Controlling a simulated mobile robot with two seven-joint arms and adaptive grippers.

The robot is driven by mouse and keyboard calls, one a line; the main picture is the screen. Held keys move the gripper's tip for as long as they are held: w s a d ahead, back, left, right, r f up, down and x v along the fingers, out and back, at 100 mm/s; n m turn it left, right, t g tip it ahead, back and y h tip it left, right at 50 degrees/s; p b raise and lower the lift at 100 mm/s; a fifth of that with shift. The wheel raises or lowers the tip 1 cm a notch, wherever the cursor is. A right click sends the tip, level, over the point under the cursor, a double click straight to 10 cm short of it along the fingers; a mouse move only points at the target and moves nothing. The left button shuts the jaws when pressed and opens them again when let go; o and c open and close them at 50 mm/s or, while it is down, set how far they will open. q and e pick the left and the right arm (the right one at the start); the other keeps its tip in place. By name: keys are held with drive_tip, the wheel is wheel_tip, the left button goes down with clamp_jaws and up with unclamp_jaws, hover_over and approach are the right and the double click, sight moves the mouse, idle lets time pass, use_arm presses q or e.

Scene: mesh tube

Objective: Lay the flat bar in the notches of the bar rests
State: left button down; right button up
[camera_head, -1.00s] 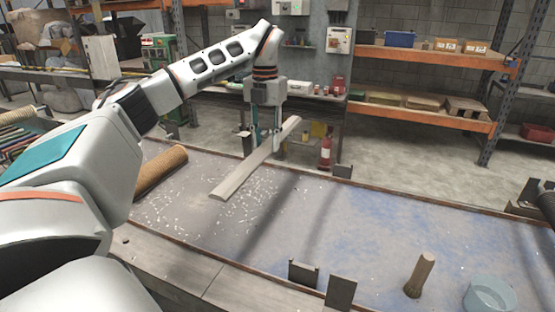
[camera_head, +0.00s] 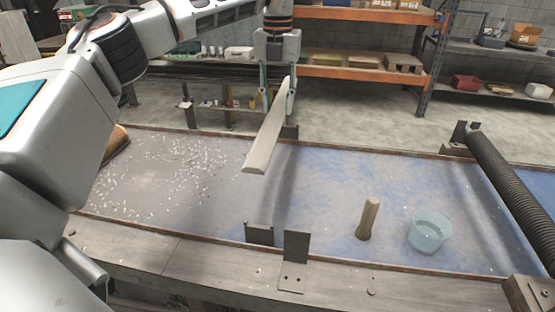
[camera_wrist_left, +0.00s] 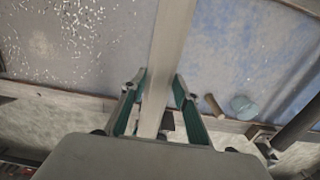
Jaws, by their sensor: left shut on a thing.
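The flat bar (camera_head: 265,145) is a long pale strip, held above the table, its near end reaching toward me. My left gripper (camera_head: 277,98) is shut on it toward its far end; the bar also shows between the fingers (camera_wrist_left: 158,98) in the left wrist view (camera_wrist_left: 170,40). Dark upright plates, which look like the bar rests, stand on the near edge (camera_head: 260,234) (camera_head: 296,246) and on the far edge (camera_head: 291,132), the far one partly hidden behind the bar and gripper. Their notches are not clear. My right gripper is out of view.
A brown peg-like piece (camera_head: 368,218) and a clear blue tub (camera_head: 428,231) stand right of the near plates. A dark ribbed roller (camera_head: 505,165) spans the table at right. A brown cylinder (camera_head: 117,145) lies at left. White scraps cover the table's left part.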

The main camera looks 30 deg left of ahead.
sight(277, 108)
use_arm(q)
wheel_tip(277, 108, down, 17)
drive_tip(key=shift+r+p, duration=0.2)
drive_tip(key=shift+p, duration=0.2)
drive_tip(key=shift+f, duration=0.1)
drive_tip(key=c, duration=1.8)
unclamp_jaws()
drive_tip(key=shift+f, duration=0.1)
drive_tip(key=shift+o, duration=1.4)
wheel_tip(277, 108, up, 12)
drive_tip(key=shift+r+b, duration=0.15)
drive_tip(key=shift+b, duration=0.4)
drive_tip(key=shift+s, duration=0.1)
